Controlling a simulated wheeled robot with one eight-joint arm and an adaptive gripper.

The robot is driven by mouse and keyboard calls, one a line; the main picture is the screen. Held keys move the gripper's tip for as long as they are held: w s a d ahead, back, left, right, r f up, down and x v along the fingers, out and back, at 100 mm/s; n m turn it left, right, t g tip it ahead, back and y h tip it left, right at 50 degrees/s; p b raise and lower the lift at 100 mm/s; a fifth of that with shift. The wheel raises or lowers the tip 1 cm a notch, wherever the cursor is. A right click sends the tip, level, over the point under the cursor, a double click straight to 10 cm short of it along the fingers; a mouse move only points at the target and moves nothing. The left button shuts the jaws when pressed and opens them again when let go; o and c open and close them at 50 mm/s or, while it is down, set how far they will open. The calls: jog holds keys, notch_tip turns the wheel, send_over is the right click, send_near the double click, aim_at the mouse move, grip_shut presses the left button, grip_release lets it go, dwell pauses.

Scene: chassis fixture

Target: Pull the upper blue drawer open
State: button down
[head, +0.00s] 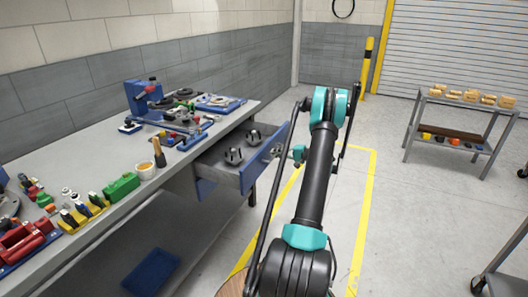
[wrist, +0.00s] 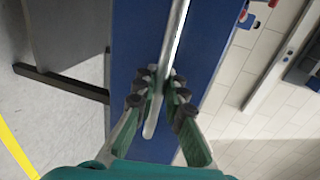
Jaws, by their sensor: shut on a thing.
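The upper blue drawer (head: 262,160) stands pulled out from under the grey workbench, with its grey inside showing. Two dark grey parts lie in it. Its blue front fills the middle of the wrist view (wrist: 135,60), with a pale bar handle (wrist: 173,45) running along it. My gripper (wrist: 160,88) is shut on this handle, one finger on each side of the bar. In the head view my gripper (head: 281,153) is at the drawer front, small and partly hidden by the arm.
A blue bin (head: 151,272) lies on the shelf below. A cart (head: 455,112) stands at the right.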

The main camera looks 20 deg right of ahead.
jog(key=shift+f+v, duration=0.25)
jog(key=shift+v, duration=0.85)
jog(key=shift+f+v, duration=0.2)
jog(key=shift+v, duration=0.9)
jog(key=shift+d, duration=0.1)
jog(key=c, duration=1.9)
grip_release()
jog(key=shift+o, duration=0.2)
jog(key=v, duration=1.2)
jog(key=shift+s+f, duration=0.1)
